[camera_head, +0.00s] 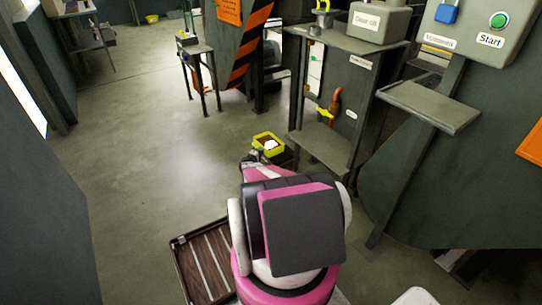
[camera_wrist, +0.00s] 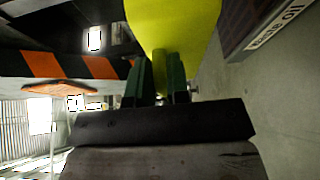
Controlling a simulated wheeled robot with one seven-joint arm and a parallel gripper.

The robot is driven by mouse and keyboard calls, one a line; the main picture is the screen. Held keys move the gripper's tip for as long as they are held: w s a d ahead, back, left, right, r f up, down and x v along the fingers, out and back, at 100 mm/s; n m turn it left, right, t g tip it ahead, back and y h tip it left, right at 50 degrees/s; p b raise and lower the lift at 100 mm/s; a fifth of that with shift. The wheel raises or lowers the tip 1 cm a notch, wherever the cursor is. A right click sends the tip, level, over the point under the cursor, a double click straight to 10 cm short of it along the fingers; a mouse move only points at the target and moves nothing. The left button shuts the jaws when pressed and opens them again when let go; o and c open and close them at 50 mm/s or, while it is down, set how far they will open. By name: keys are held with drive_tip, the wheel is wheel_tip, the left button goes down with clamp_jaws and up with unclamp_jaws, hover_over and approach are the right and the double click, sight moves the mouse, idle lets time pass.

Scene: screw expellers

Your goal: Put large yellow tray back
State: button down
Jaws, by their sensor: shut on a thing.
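The yellow tray (camera_head: 266,134) is in the middle of the head view, out in front of my arm, with a dark inside and a bright white patch in it. It fills the upper middle of the wrist view as a large yellow surface (camera_wrist: 185,25). My gripper (camera_wrist: 161,82) shows there with its dark green fingers shut on a narrow yellow part of the tray. In the head view my gripper (camera_head: 257,158) is at the tray's near side, partly hidden by my arm.
A metal stand (camera_head: 322,148) with a low shelf is right of the tray. A dark box labelled as oil (camera_wrist: 262,30) is close by in the wrist view. A brown slatted crate (camera_head: 180,265) lies at lower left. Floor (camera_head: 150,150) to the left is clear.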

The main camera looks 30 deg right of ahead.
sight(266, 145)
drive_tip(key=w+d+f, duration=0.1)
drive_tip(key=d, duration=0.1)
drive_tip(key=w+d+f, duration=0.1)
drive_tip(key=d+f, duration=0.1)
drive_tip(key=d, duration=0.1)
drive_tip(key=w+d+f, duration=0.1)
drive_tip(key=d+f, duration=0.1)
drive_tip(key=d, duration=0.1)
drive_tip(key=shift+w+d+f, duration=0.2)
drive_tip(key=shift+f, duration=2.05)
drive_tip(key=c, duration=1.1)
unclamp_jaws()
